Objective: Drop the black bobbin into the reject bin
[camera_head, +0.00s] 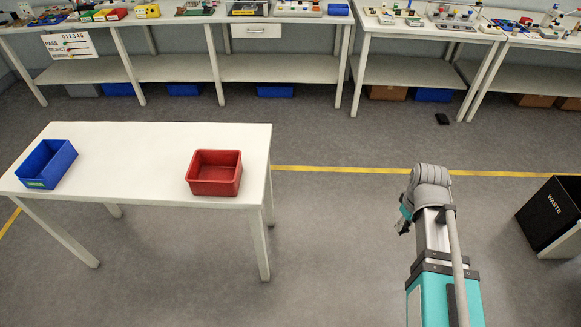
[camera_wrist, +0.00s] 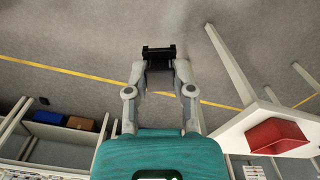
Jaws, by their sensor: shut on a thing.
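My gripper (camera_wrist: 158,68) is shut on the black bobbin (camera_wrist: 159,52), which sticks out beyond the fingertips in the wrist view. In the head view my arm stands at the right and the bobbin does not show. A red bin (camera_head: 214,188) stands at the right end of a white table (camera_head: 130,150); its inside looks empty. It also shows at the right of the wrist view (camera_wrist: 275,137), well apart from my gripper. A blue bin (camera_head: 46,164) with a green label stands at the table's left end. I cannot read a reject label on either bin.
A black waste bin (camera_head: 552,213) stands on the floor at the far right. Workbenches (camera_head: 285,68) with parts line the back, with a small sign (camera_head: 70,45) at the left. A dark flat object (camera_head: 442,119) lies on the floor. Floor between table and arm is clear.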

